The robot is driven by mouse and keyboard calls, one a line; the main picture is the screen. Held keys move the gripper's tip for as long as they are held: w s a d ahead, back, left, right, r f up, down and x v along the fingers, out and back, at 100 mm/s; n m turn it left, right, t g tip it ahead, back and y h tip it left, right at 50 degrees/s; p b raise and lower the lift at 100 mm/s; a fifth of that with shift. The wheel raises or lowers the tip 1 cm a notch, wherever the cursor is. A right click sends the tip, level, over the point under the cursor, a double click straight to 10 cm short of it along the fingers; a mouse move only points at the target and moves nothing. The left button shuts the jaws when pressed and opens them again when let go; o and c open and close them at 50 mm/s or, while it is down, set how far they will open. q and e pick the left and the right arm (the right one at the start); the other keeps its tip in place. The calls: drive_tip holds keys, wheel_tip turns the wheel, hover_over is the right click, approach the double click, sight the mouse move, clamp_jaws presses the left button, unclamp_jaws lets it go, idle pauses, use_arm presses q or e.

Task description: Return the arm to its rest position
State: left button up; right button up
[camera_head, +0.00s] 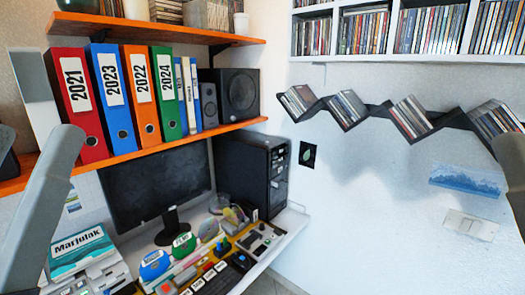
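A grey link of my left arm (45,205) rises along the left edge, in front of the shelf and desk. Parts of my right arm (514,165) show at the right edge, in front of the white wall. Neither gripper's fingers show in this view, so I cannot see whether they hold anything.
An orange shelf (210,139) holds upright binders (118,98) and a black speaker (238,92). Below, a crowded desk (283,237) bears a monitor (155,178) and a black computer tower (250,172). A dark zigzag rack (372,113) holds discs on the right wall. Space before that wall is clear.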

use_arm(q)
wheel_tip(320, 180, up, 38)
drive_tip(key=p, duration=3.5)
use_arm(e)
wheel_tip(320, 180, up, 38)
use_arm(q)
drive_tip(key=shift+w, duration=0.1)
